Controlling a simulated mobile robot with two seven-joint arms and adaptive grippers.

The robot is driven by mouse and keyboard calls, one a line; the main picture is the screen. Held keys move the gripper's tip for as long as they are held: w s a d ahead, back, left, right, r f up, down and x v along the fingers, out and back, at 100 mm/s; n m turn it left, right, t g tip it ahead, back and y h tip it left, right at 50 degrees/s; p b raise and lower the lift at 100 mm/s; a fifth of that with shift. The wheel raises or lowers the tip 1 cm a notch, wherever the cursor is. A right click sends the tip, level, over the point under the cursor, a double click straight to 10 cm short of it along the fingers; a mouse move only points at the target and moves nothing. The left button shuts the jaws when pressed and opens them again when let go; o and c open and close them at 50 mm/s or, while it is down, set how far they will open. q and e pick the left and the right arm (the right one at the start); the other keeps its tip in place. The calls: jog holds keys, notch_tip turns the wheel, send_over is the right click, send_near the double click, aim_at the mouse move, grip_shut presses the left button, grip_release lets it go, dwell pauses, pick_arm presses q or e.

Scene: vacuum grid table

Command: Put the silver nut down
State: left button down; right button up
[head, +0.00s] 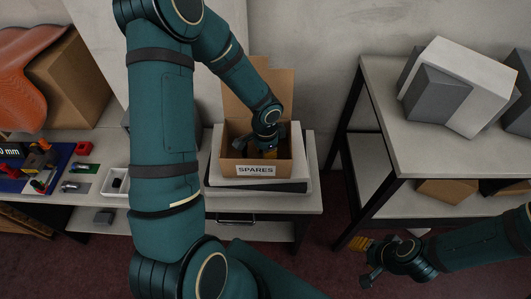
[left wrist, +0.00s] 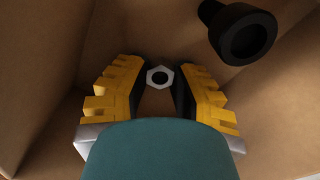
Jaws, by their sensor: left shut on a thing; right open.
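The silver nut (left wrist: 151,73) is a small hexagonal ring. In the left wrist view it sits between the tips of the yellow-padded fingers of my left gripper (left wrist: 161,76). My left gripper (head: 268,149) is shut on it, pointing down inside the open cardboard box labelled SPARES (head: 228,166). In the head view the nut is hidden by the gripper and box. I cannot tell whether the nut touches the box floor. My right gripper (head: 368,260) is open and empty, low at the right, in front of the shelf unit.
A black hollow cylindrical part (left wrist: 240,35) lies in the box near the gripper. The box stands on a pale slab on the table (head: 265,205). Small parts and a blue mat (head: 62,155) are at the left. A metal-framed shelf (head: 375,130) stands at the right.

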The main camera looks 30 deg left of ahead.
pick_arm(q)
jog(key=shift+f, duration=0.15)
jog(key=c, duration=0.8)
grip_release()
jog(key=shift+r, duration=0.35)
notch_tip(320, 180, up, 12)
jog(key=p, duration=0.2)
jog(key=shift+p, duration=0.4)
jog(key=shift+f, duration=0.15)
